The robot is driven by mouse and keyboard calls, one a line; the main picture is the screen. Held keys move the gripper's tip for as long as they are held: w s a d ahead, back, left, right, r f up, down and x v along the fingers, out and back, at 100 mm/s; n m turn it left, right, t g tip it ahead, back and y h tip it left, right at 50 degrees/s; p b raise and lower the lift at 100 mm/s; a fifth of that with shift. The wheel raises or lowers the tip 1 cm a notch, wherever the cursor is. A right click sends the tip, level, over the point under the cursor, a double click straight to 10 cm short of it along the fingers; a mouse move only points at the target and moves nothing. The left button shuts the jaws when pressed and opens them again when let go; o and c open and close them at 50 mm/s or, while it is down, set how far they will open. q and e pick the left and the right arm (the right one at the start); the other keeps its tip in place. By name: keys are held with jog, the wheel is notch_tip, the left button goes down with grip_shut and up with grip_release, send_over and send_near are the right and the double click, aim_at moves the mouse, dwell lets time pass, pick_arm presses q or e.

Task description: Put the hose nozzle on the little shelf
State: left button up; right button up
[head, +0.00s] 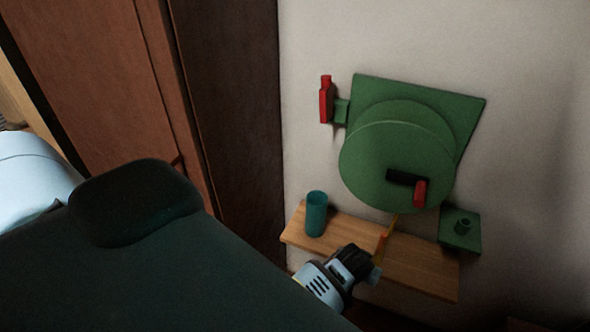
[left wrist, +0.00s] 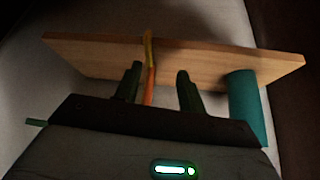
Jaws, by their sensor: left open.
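My left gripper (head: 372,270) is open in front of the shelf edge; its two fingers also show in the left wrist view (left wrist: 159,72). A thin yellow hose (head: 394,224) comes down from below the reel and ends in an orange piece (head: 382,244), which looks like the nozzle. In the left wrist view the orange part (left wrist: 149,92) lies between the spread fingers, nearer one of them; I see no grip on it. The wooden shelf (head: 425,269) is on the wall beyond the gripper. My right gripper is not in view.
A teal cup (head: 316,214) stands on the shelf's left part. Above is a green hose reel (head: 385,155) with a red handle (head: 420,193). A red piece (head: 326,100) sits left of it. A green bracket (head: 470,242) is at the shelf's right. A brown cabinet (head: 235,120) stands left.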

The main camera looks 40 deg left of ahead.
pick_arm(q)
jog(key=s+a+f+m+t, duration=0.1)
jog(key=s+a+f, duration=0.1)
jog(key=s, duration=0.5)
jog(key=s+a+f+t, duration=0.1)
jog(key=s+f, duration=0.2)
jog(key=s, duration=0.4)
jog(key=s+a+r+m+t+h, duration=0.1)
jog(key=s+r, duration=0.3)
jog(key=s, duration=0.9)
jog(key=shift+s+a+m+h, duration=0.3)
jog(key=shift+s+m+h, duration=0.1)
jog(key=shift+h, duration=0.1)
